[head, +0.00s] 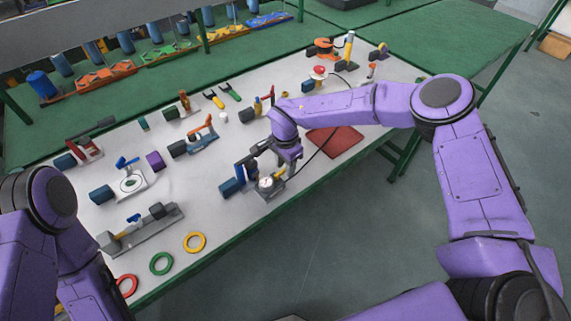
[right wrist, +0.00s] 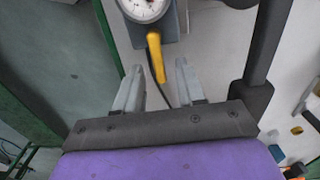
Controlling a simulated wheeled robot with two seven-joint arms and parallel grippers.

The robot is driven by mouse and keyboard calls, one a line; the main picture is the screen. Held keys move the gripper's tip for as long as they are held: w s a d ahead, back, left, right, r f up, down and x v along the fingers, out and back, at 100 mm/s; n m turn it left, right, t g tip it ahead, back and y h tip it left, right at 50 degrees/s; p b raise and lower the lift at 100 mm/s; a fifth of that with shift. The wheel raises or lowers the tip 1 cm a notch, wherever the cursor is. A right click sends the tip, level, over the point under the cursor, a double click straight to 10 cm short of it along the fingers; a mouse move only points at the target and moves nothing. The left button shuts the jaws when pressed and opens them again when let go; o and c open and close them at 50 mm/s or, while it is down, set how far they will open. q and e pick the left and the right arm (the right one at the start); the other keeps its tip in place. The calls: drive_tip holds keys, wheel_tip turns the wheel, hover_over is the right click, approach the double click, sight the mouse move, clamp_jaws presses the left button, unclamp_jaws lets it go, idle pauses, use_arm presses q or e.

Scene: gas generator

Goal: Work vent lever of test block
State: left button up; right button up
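The test block (head: 272,191) is a grey block with a round white-faced gauge (head: 266,183), standing near the table's front edge. In the right wrist view the gauge (right wrist: 145,8) is cut off by the top edge. The yellow vent lever (right wrist: 156,57) points from the block towards my right gripper (right wrist: 160,66). The gripper's two grey fingers are apart, one on each side of the lever's tip, with gaps showing; I see no contact. In the head view the right hand is over the block and partly hides it. My left gripper is out of view.
A blue-handled dark device (head: 238,180) stands just left of the block. A red mat (head: 335,141) lies to the right, with a black cable running beside it. Yellow (head: 195,242) and green (head: 162,264) rings lie at the front left. Bare white table lies between.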

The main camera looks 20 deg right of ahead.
drive_tip(key=shift+r, duration=0.1)
wheel_tip(320, 180, up, 10)
drive_tip(key=b, duration=0.2)
drive_tip(key=shift+r+b, duration=0.2)
drive_tip(key=shift+b, duration=0.15)
